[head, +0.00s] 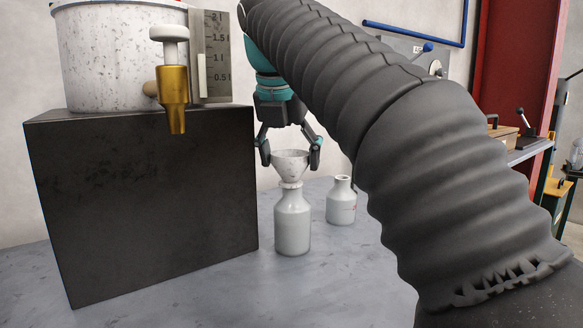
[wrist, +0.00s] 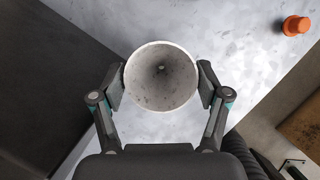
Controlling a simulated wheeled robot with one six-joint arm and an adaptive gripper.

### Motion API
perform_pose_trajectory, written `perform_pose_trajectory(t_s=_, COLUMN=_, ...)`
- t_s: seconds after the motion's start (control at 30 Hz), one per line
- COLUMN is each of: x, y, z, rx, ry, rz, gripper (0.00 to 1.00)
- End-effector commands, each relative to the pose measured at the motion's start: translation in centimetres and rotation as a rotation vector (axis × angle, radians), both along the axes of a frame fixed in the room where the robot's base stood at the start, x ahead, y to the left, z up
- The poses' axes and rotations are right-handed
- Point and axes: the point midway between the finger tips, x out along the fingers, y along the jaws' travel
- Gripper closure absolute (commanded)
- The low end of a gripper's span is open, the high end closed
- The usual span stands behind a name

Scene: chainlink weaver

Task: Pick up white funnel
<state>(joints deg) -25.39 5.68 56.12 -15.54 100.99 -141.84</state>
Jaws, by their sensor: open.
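The white funnel (head: 291,165) sits upright in the mouth of a white bottle (head: 292,222) on the grey table. In the wrist view I look down into the funnel's round cone (wrist: 161,77), with its dark hole near the middle. My gripper (head: 290,158) is open above the bottle, with one finger on each side of the funnel's rim. In the wrist view the fingers (wrist: 161,88) flank the cone closely. I cannot tell whether either finger touches it. The bottle is hidden beneath the funnel in the wrist view.
A black block (head: 145,200) stands close on the left, bearing a white tank (head: 115,60) with a brass tap (head: 174,95). A second white bottle (head: 341,205) stands behind to the right. An orange cap (wrist: 297,26) shows at upper right. The front table (head: 230,300) is clear.

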Motion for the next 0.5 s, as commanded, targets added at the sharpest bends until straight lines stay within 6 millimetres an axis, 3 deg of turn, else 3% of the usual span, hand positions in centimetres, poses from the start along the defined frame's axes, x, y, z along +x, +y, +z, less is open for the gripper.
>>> perform_pose_trajectory(t_s=0.1, x=0.06, y=-0.13, z=-0.02, rx=0.0, ry=0.001, rz=-0.002, gripper=0.25)
perform_pose_trajectory(t_s=0.27, x=0.05, y=-0.12, z=-0.02, rx=-0.001, ry=0.001, rz=-0.003, gripper=0.62)
perform_pose_trajectory(t_s=0.5, x=0.02, y=-0.03, z=-0.03, rx=-0.001, ry=0.001, rz=0.0, gripper=0.65)
